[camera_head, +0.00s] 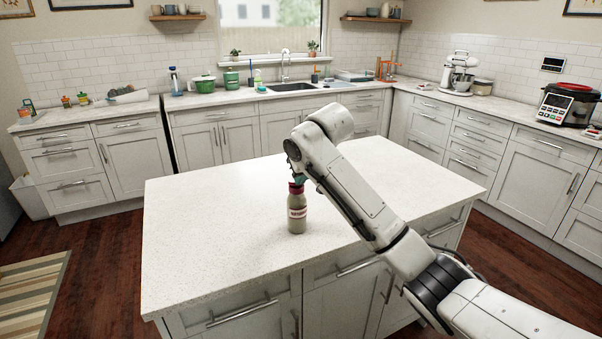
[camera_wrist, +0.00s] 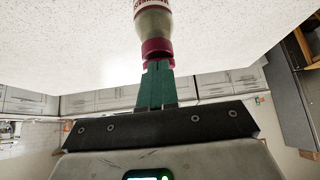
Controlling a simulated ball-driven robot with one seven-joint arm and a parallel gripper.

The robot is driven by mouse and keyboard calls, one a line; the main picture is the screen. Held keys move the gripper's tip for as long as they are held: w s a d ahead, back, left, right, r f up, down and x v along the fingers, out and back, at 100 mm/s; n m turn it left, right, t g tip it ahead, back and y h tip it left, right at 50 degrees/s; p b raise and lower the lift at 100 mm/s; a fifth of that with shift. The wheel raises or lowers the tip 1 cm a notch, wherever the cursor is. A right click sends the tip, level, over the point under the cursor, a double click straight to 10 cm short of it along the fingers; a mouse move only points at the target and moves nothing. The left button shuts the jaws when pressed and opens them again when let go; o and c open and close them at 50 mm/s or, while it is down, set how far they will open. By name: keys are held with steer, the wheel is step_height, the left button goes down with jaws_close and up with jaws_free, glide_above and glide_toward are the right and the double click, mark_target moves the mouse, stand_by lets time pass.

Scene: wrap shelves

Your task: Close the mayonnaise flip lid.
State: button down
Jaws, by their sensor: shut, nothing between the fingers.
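The mayonnaise bottle (camera_head: 298,220) stands upright on the island counter (camera_head: 220,220). It is pale beige with a white and red label and a dark red cap (camera_head: 296,189). My gripper (camera_head: 299,180) is right above the cap, with its green fingers pressed together and nothing between them. In the wrist view, which shows the room upside down, the bottle (camera_wrist: 153,22) is at the top and the shut fingertips (camera_wrist: 157,66) meet or nearly meet the red cap (camera_wrist: 156,46). The fingers hide part of the cap. I cannot tell whether the flip lid is fully down.
The island counter around the bottle is bare.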

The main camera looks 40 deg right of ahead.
steer(key=shift+s+f+t+h+b, duration=0.4)
steer(key=shift+f+t+b, duration=0.2)
steer(key=shift+t+b, duration=0.35)
steer(key=shift+r, duration=0.15)
steer(key=shift+r+p, duration=0.7)
steer(key=shift+p, duration=0.4)
steer(key=shift+r, duration=0.1)
steer(key=w+r+p+v, duration=0.2)
steer(key=v, duration=1)
steer(key=shift+s+d+r, duration=0.15)
steer(key=shift+s+r, duration=0.05)
steer(key=shift+s, duration=0.05)
